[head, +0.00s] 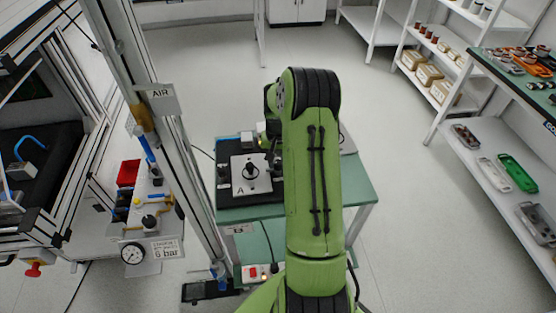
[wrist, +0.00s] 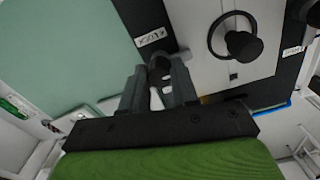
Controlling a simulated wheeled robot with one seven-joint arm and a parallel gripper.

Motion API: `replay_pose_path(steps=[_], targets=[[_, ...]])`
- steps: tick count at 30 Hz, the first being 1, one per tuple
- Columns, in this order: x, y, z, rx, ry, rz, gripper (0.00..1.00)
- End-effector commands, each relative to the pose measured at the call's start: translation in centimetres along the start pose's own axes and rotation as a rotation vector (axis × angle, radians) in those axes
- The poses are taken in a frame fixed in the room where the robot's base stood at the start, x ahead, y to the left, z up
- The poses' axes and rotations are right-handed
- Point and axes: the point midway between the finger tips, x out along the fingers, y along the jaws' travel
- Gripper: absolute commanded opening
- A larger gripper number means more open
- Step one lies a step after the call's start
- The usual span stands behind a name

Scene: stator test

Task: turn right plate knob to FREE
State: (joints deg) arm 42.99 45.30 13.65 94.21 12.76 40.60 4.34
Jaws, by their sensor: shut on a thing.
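The right plate knob (wrist: 159,63) is a small black knob at the edge of the white plate, on a black base. My gripper (wrist: 160,76) is shut on it in the wrist view; the fingers hide part of the knob. A small white label (wrist: 150,38) lies beside the knob; its print is upside down and too small to read surely. The white plate (head: 239,186), marked A, shows in the head view with a black centre knob (head: 251,172). The arm hides the right knob and most of my gripper there.
The plate's large black centre knob with a dark ring (wrist: 243,45) stands close right of my fingers in the wrist view. The green table (head: 355,190) has bare room to the right. A metal post (head: 160,120) with an AIR sign stands left of the table.

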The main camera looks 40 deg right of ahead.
Motion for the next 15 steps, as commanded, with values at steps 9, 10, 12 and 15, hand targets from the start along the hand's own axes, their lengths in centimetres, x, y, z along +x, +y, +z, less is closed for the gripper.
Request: replay_pose_path(steps=[9,10,12,15], targets=[[-0.04,-0.02,-0.02,0.119,0.001,0.0,0.0],[-0.04,-0.02,-0.02,0.14,0.001,0.0,0.0],[-0.04,-0.03,-0.02,0.195,0.001,0.0,0.0],[-0.04,-0.04,-0.03,0.284,0.001,0.0,0.0]])
